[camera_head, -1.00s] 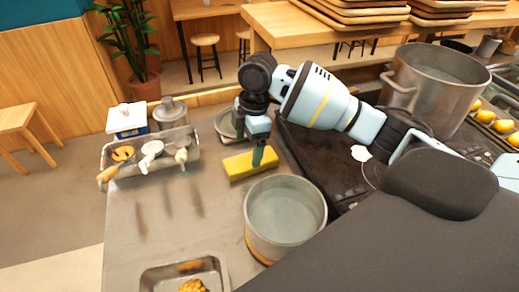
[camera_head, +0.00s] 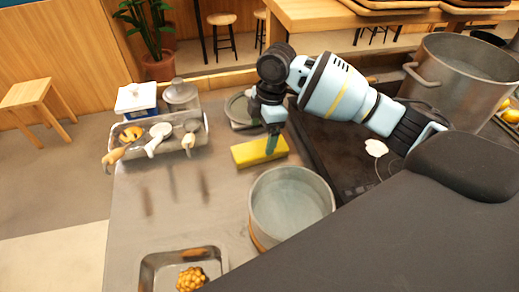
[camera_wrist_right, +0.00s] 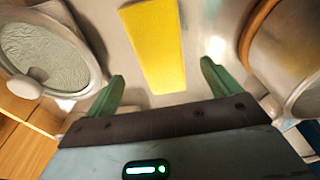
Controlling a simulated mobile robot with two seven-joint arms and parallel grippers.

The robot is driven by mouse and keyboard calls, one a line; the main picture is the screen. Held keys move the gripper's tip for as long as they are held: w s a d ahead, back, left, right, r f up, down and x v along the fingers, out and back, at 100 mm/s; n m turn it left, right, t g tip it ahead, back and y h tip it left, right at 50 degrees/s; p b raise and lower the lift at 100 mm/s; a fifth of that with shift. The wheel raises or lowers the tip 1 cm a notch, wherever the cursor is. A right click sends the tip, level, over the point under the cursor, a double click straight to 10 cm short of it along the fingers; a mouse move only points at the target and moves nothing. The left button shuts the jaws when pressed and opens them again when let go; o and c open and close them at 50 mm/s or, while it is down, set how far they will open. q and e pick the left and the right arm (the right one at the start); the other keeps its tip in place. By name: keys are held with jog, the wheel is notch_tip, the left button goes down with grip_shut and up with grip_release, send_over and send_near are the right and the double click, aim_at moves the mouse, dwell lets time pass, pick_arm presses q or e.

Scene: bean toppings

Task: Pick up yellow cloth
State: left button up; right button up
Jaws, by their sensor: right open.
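The yellow cloth (camera_head: 252,153) is a flat, folded rectangular block lying on the steel counter, behind the round pot. In the right wrist view the yellow cloth (camera_wrist_right: 154,45) lies ahead of and between the fingers, with bare counter on both sides. My right gripper (camera_head: 272,143) is above the right end of the cloth in the head view. In the right wrist view my right gripper (camera_wrist_right: 163,85) is open with two green fingers spread wider than the cloth, and nothing is held. My left gripper is in neither view.
A round pot of liquid (camera_head: 291,207) stands just in front of the cloth. A lidded pan (camera_head: 241,108) is behind it. A utensil tray (camera_head: 158,142) is to the left, a food tray (camera_head: 182,270) in front. A large stockpot (camera_head: 462,78) stands right. The counter's left middle is clear.

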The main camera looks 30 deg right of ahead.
aim_at(260, 146)
jog(key=f, duration=0.5)
jog(key=shift+a, duration=0.35)
jog(key=shift+w, duration=0.1)
jog(key=c, duration=1.2)
